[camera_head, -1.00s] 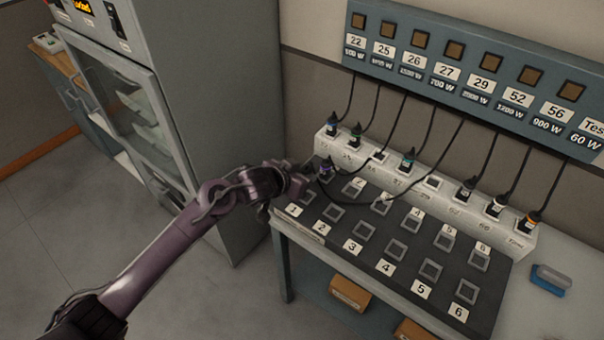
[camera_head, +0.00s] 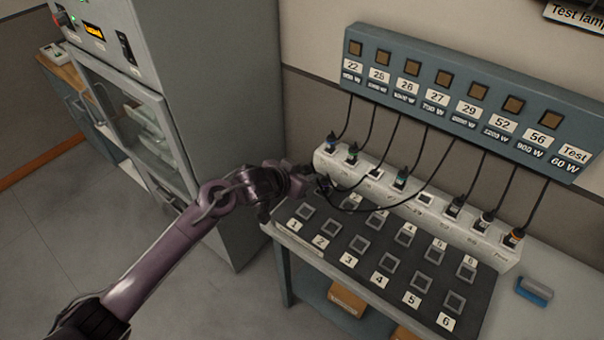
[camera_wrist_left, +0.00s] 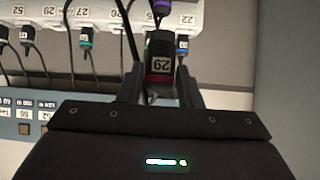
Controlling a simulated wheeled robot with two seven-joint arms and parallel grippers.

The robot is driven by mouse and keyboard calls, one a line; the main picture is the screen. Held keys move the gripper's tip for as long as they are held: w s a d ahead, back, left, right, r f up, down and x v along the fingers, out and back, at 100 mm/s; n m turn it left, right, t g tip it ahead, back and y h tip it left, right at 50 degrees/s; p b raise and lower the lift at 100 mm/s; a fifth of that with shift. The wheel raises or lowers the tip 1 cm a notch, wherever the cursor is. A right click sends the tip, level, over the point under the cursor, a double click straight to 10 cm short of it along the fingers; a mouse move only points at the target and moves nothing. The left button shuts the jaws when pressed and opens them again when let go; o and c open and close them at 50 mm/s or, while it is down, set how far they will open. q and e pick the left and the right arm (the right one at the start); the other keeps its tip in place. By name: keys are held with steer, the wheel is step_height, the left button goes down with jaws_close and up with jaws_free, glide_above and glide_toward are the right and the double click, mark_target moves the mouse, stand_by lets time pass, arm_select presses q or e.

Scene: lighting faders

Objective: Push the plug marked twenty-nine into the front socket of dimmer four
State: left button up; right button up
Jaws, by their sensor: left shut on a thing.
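My left gripper (camera_head: 322,184) is shut on the plug marked 29 (camera_wrist_left: 160,66), which has a dark body and a red band in the left wrist view. In the head view this plug is mostly hidden by the gripper, above the back left of the dimmer board (camera_head: 345,283). Its black cable loops to the right and up to the wall panel. The front socket of dimmer four (camera_head: 391,262) is an empty square frame behind the front label 4 (camera_head: 380,280). It lies to the right of the gripper and nearer the camera. My right gripper is out of view.
A white holder strip (camera_head: 400,207) behind the board carries several upright plugs with hanging cables. A blue wall panel (camera_head: 470,95) stands above.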

arm_select(q)
steer(key=shift+d, duration=0.1)
steer(key=s+d+b, duration=0.1)
steer(key=s+d, duration=0.7)
steer(key=d, duration=0.3)
steer(key=s+d+b, duration=0.2)
steer(key=s+d, duration=0.6)
steer(key=d, duration=0.3)
stand_by(1.0)
steer(key=shift+s+d, duration=0.1)
steer(key=shift+f+b, duration=2.75)
steer(key=shift+f, duration=1.8)
steer(key=shift+f, duration=0.1)
steer(key=shift+f+b, duration=0.55)
steer(key=shift+f, duration=0.4)
